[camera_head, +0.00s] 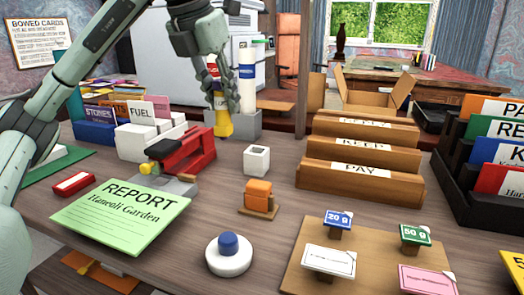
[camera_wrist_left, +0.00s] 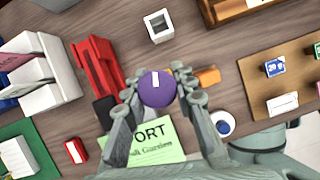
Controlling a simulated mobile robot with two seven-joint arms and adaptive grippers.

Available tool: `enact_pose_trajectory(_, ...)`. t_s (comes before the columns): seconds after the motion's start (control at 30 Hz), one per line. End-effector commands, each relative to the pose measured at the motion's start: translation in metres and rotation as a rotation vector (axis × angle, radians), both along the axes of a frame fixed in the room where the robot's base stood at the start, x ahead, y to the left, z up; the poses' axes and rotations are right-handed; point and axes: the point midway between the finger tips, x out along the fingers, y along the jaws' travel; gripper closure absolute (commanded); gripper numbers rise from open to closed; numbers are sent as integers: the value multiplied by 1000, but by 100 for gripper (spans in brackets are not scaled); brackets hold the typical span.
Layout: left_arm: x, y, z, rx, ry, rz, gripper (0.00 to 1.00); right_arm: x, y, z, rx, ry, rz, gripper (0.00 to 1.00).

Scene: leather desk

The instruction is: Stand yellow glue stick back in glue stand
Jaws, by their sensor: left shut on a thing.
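My left gripper (camera_head: 223,98) points down and is shut on the yellow glue stick (camera_head: 223,124). The stick's yellow lower end hangs below my fingers, roughly upright. In the left wrist view a round purple end with a white mark (camera_wrist_left: 157,89) shows between the fingers (camera_wrist_left: 157,98). The grey glue stand (camera_head: 247,125) is at the back of the desk, with a blue-and-white stick (camera_head: 246,75) upright in it. In the head view the held stick overlaps the stand's left part and seems in front of it; the exact gap cannot be told. My right gripper is not in view.
A red stapler (camera_head: 193,151) and a white cube (camera_head: 257,160) stand near the stand. A white card organiser (camera_head: 148,141) is to the left, wooden file racks (camera_head: 358,180) to the right. A green report (camera_head: 120,213) lies in front.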

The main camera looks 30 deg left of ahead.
Motion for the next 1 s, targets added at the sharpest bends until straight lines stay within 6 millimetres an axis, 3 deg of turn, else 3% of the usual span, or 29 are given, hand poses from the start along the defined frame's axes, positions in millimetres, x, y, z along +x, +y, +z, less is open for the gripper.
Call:
enact_pose_trajectory(0.13, 25, 0, -18, -3, 6, 0, 100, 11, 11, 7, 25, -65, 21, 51)
enact_pose_trajectory(0.5, 101, 1, -62, -2, 4, 1, 100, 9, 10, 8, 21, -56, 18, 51)
enact_pose_trajectory(0.73, 113, 2, -78, 1, 4, 0, 100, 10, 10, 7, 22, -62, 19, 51)
enact_pose_trajectory(1.0, 113, 2, -109, 1, 2, 0, 100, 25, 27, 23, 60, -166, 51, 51)
